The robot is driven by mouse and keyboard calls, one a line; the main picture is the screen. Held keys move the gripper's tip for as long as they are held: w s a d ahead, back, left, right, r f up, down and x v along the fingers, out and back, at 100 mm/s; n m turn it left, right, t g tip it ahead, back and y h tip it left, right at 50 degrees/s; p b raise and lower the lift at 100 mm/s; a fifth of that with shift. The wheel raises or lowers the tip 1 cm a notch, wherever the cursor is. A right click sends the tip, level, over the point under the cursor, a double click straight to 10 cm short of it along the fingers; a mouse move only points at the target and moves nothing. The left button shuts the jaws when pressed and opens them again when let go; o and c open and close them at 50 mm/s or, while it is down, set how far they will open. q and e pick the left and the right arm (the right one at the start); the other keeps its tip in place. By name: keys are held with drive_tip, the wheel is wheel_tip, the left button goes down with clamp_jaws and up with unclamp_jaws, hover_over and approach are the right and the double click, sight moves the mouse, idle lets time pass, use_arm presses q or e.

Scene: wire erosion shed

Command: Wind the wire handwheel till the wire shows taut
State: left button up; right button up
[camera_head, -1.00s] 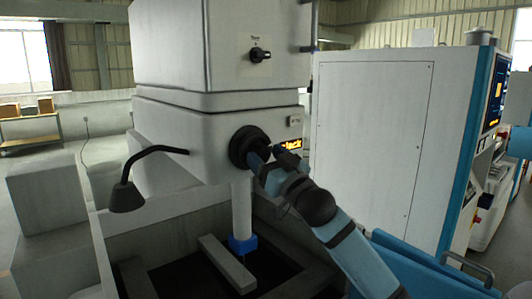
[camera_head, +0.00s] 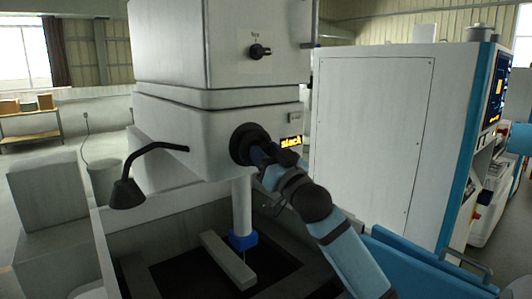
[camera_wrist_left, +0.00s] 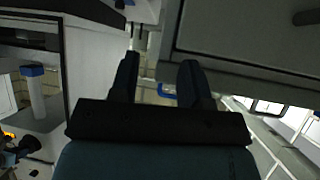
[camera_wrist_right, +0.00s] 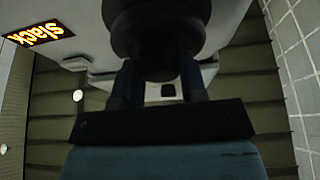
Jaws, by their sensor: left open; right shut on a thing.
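The black wire handwheel (camera_head: 245,141) sits on the front of the white machine head, its round end filling the top of the right wrist view (camera_wrist_right: 155,25). My right gripper (camera_head: 262,155) is shut on the handwheel, its fingers on either side of the dark hub; the fingers hide part of it. The small display (camera_head: 290,141) beside the wheel reads "slack" in orange, also legible in the right wrist view (camera_wrist_right: 36,33). A thin wire (camera_head: 243,257) shows faintly below the blue nozzle (camera_head: 243,241). My left gripper (camera_wrist_left: 160,78) is open and empty, out of the head view.
A black lamp (camera_head: 127,192) on a bent arm juts out left of the wheel. A small black knob (camera_head: 260,51) is on the upper housing. Below is the work tank with a pale bar (camera_head: 228,261). A white cabinet (camera_head: 375,140) with blue trim stands at right.

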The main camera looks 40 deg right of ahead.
drive_tip(key=m+g+h+p, duration=0.1)
drive_tip(key=m+h, duration=0.1)
drive_tip(key=m, duration=0.2)
drive_tip(key=m+g+h+p, duration=0.1)
drive_tip(key=m+h+p, duration=0.1)
drive_tip(key=m, duration=0.3)
drive_tip(key=shift+a+p, duration=0.1)
drive_tip(key=shift+p, duration=0.2)
drive_tip(key=o, duration=0.9)
